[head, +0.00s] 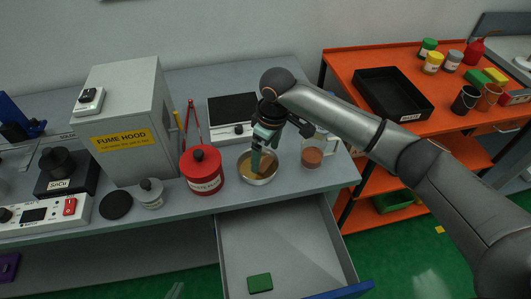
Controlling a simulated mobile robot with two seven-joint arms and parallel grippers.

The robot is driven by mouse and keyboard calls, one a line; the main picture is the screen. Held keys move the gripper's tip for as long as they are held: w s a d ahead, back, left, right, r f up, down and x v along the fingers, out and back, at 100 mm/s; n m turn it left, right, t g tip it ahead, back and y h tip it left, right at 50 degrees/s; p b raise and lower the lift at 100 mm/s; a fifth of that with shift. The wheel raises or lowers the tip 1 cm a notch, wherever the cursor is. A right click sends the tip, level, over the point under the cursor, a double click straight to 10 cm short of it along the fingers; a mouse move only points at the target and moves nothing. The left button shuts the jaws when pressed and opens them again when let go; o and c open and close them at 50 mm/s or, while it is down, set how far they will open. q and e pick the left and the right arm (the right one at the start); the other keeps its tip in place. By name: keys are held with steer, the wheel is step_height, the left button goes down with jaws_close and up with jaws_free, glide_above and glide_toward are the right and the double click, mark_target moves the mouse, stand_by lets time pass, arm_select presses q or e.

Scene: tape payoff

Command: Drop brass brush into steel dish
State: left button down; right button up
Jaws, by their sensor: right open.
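The steel dish (262,181) is a small round dish with a pale rim on the grey bench, near its front edge. Its inside looks golden brown. My right gripper (262,147) is directly above the dish, pointing down, with its jaws open. A narrow teal-green piece reaches down from the gripper into the dish. I cannot tell whether it is a fingertip or part of the brass brush. The brush cannot be made out clearly; the gripper hides part of the dish. My left gripper is not in view.
A red lidded can (203,175) stands just left of the dish, and a glass jar with reddish-brown contents (312,157) stands to its right. A dark-topped device (232,110) is behind. Below, an open drawer (290,245) holds a green block (260,283). An orange cart (345,62) is at right.

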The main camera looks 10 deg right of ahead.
mark_target(270, 173)
step_height(270, 173, up, 12)
steer(key=s+d, duration=0.1)
steer(key=shift+f, duration=0.2)
stand_by(0.3)
